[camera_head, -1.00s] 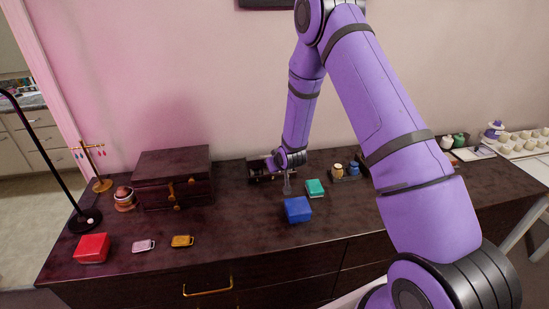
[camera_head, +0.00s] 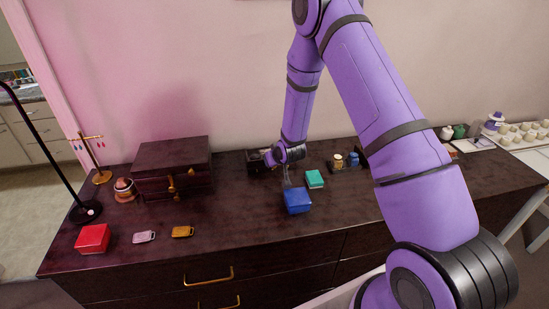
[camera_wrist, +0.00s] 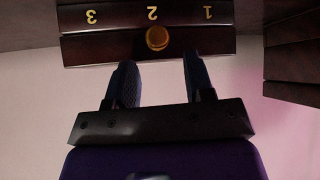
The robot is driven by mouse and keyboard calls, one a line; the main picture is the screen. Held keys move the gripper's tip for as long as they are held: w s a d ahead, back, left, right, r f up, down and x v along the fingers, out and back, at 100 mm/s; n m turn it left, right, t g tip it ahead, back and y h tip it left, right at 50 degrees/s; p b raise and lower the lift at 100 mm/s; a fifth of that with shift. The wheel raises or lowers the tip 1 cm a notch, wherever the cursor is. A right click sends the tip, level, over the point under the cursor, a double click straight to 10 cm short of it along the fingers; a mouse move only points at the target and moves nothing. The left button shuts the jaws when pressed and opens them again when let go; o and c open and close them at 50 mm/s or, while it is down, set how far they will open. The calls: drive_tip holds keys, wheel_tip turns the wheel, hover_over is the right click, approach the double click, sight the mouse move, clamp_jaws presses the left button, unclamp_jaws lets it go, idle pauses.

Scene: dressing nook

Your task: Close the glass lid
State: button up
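A small dark box (camera_head: 256,161) stands at the back of the dresser, partly hidden behind my wrist. In the wrist view a dark wooden front (camera_wrist: 105,47) shows a round gold knob (camera_wrist: 157,38) and the gold numerals 3, 2 and 1, upside down. I cannot make out a glass lid clearly in either view. My gripper (camera_wrist: 159,75) is open, with its two dark fingers apart and nothing between them. The knob lies just beyond the fingertips, roughly in line with the gap.
A blue box (camera_head: 298,201) and a teal box (camera_head: 314,179) sit close to my gripper. Small jars (camera_head: 338,161) stand to the right. A large dark chest (camera_head: 172,165) stands left, with a red box (camera_head: 93,239) at front left. The front middle is clear.

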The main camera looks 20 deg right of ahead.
drive_tip(key=shift+r, duration=0.1)
drive_tip(key=v, duration=1)
drive_tip(key=shift+s+r, duration=0.25)
drive_tip(key=shift+r, duration=0.05)
drive_tip(key=shift+r, duration=0.1)
drive_tip(key=s+r+g, duration=0.1)
drive_tip(key=s+r, duration=0.4)
drive_tip(key=r, duration=0.5)
drive_tip(key=s+r+g, duration=0.1)
drive_tip(key=s+r, duration=0.4)
drive_tip(key=r, duration=0.6)
drive_tip(key=s+a+r+g, duration=0.1)
drive_tip(key=s+r, duration=0.5)
drive_tip(key=s, duration=0.6)
drive_tip(key=s+a+r+g, duration=0.1)
drive_tip(key=s+r, duration=0.5)
drive_tip(key=s, duration=0.7)
drive_tip(key=shift+r+m, duration=0.25)
drive_tip(key=shift+m, duration=0.15)
